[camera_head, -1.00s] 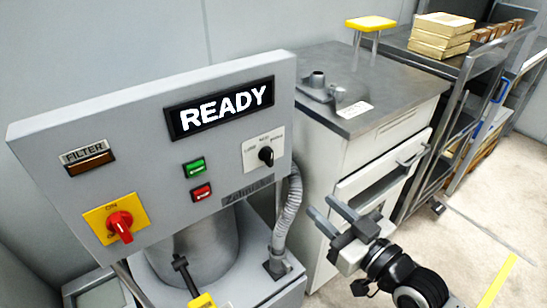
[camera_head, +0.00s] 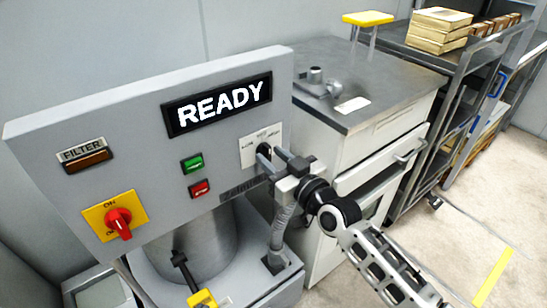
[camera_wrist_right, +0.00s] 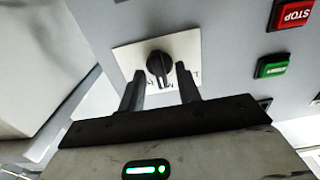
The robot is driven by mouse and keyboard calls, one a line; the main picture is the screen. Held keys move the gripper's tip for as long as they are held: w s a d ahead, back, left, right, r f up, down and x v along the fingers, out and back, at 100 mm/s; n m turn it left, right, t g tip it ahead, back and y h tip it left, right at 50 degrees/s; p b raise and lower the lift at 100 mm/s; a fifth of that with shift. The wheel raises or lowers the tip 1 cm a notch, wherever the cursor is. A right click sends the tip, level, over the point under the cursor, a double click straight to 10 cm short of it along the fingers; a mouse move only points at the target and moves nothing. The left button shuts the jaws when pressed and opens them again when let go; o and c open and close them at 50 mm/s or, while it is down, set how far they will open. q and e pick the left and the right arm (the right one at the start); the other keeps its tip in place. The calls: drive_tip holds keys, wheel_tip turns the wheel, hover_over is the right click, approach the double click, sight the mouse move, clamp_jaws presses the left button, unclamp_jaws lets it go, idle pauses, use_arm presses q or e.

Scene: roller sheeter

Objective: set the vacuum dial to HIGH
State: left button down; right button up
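The vacuum dial is a black knob on a white plate (camera_head: 250,150) at the right of the grey control panel. In the right wrist view the black dial (camera_wrist_right: 159,66) sits on its plate (camera_wrist_right: 190,50) just beyond the fingertips. My right gripper (camera_head: 270,155) is at the dial in the head view, its fingers partly hiding it. In the wrist view the right gripper (camera_wrist_right: 160,82) is open, one finger on each side of the dial; I cannot tell whether they touch it. The pointer's setting is not readable. My left gripper is not in view.
The panel also carries a READY display (camera_head: 218,105), green (camera_head: 193,165) and red (camera_head: 200,188) buttons, a red rotary switch (camera_head: 119,222) and a FILTER lamp (camera_head: 88,162). A flexible hose (camera_head: 281,228) hangs below my right gripper. A cabinet (camera_head: 385,130) stands behind to the right.

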drive_tip(key=shift+w, duration=0.15)
clamp_jaws()
drive_tip(key=shift+m, duration=0.4)
drive_tip(key=m, duration=0.3)
drive_tip(key=shift+m, duration=0.4)
drive_tip(key=shift+f+m, duration=0.1)
drive_tip(key=shift+m, duration=2.1)
unclamp_jaws()
